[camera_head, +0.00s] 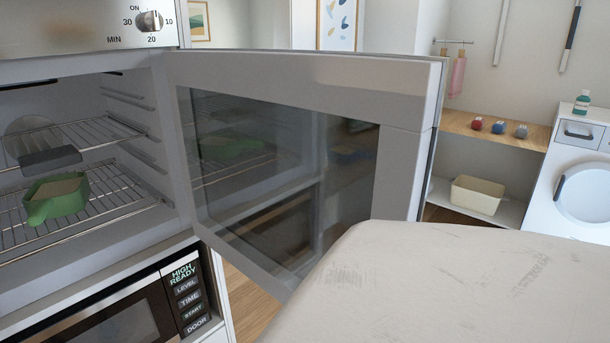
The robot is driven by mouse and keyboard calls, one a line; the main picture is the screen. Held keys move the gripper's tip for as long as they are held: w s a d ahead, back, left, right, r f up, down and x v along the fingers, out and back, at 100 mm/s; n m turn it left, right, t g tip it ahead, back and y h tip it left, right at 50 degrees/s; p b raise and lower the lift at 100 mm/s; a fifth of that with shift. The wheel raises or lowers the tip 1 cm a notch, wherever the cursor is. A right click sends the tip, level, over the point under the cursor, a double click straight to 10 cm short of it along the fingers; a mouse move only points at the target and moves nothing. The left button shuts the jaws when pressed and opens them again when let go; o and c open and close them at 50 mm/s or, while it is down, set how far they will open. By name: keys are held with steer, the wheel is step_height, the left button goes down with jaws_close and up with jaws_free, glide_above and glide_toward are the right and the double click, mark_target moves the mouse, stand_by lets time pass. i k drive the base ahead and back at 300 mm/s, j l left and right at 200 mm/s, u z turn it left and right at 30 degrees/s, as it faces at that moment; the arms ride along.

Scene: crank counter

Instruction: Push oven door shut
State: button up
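The oven door (290,78) stands wide open in the head view, swung out to the right from the side of the oven (180,215). Its inner face has a pale frame around a dark glass pane (300,160). The glass mirrors the racks and the green dish. The door's lower right part is hidden. Inside the oven, a green dish (62,200) with something beige in it stands on the lower wire rack (125,195). A dark grey block (50,159) is just above and behind it. My gripper is not in view.
A control knob (150,21) is above the oven, and a microwave (110,322) is below it. At the right are a wooden shelf (480,131) with several small items, a cream bin (477,196) and a white washing machine (580,175). Wooden floor (245,295) shows below the door.

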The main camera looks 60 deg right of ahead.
mark_target(283, 151)
steer(key=k+l, duration=0.1)
steer(key=l, duration=0.4)
steer(key=k+l, duration=0.1)
steer(key=l, duration=0.4)
steer(key=k+l, duration=0.1)
steer(key=l, duration=0.35)
steer(key=k+l, duration=0.15)
steer(key=l, duration=0.35)
steer(key=k+l, duration=0.1)
steer(key=l, duration=0.4)
steer(key=k+l+z, duration=0.2)
steer(key=k, duration=0.35)
steer(key=k+l+z, duration=0.25)
steer(key=k, duration=0.25)
steer(key=i+j, duration=0.25)
steer(key=i, duration=0.15)
